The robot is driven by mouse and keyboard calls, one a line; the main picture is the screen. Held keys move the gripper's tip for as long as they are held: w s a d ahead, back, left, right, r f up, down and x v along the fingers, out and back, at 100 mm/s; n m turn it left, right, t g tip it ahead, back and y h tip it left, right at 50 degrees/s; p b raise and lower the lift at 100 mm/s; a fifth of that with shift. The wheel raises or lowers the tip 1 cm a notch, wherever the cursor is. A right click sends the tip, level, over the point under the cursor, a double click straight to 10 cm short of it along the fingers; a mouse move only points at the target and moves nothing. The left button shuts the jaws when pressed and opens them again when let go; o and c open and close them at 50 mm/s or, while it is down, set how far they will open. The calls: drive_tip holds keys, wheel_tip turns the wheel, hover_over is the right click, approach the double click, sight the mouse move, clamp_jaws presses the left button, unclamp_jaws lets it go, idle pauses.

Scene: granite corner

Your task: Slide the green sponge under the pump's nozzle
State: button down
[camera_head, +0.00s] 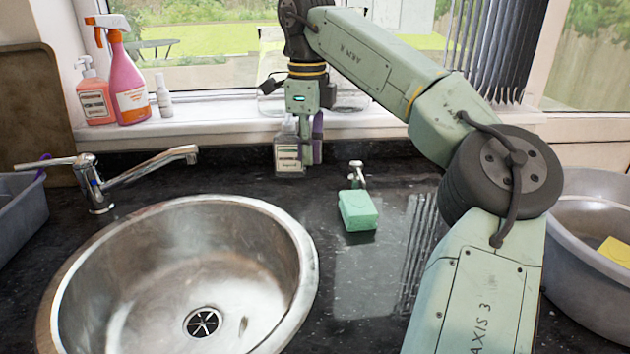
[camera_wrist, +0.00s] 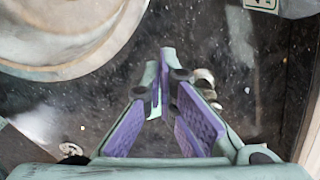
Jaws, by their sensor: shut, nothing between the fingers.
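The green sponge (camera_head: 358,211) lies on the dark granite worktop, right of the sink, in the head view. The small metal pump (camera_head: 357,172) stands just behind it, its nozzle pointing forward. The sponge is in front of the pump; I cannot tell how far its back edge reaches under the nozzle. My gripper (camera_head: 312,158) points down, left of the pump and sponge, in front of a clear labelled bottle. It is shut and empty. In the wrist view its purple-padded fingers (camera_wrist: 166,62) partly hide the pump (camera_wrist: 205,79). I cannot make out the sponge there.
The round steel sink (camera_head: 301,240) is at left, with its tap (camera_head: 140,180) behind it. The labelled bottle (camera_head: 288,158) stands by the sill. A grey basin (camera_head: 575,285) is at right. Spray and soap bottles (camera_head: 130,85) stand on the sill. Worktop before the sponge is clear.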

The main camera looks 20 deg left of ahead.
sight(338, 215)
wheel_tip(338, 215, down, 10)
drive_tip(key=shift+s+r+p, duration=0.1)
drive_tip(key=shift+r+p, duration=0.15)
drive_tip(key=shift+p, duration=0.2)
drive_tip(key=d+p, duration=0.1)
drive_tip(key=d, duration=0.2)
drive_tip(key=shift+d, duration=0.45)
drive_tip(key=shift+d, duration=0.1)
drive_tip(key=shift+d, duration=1.1)
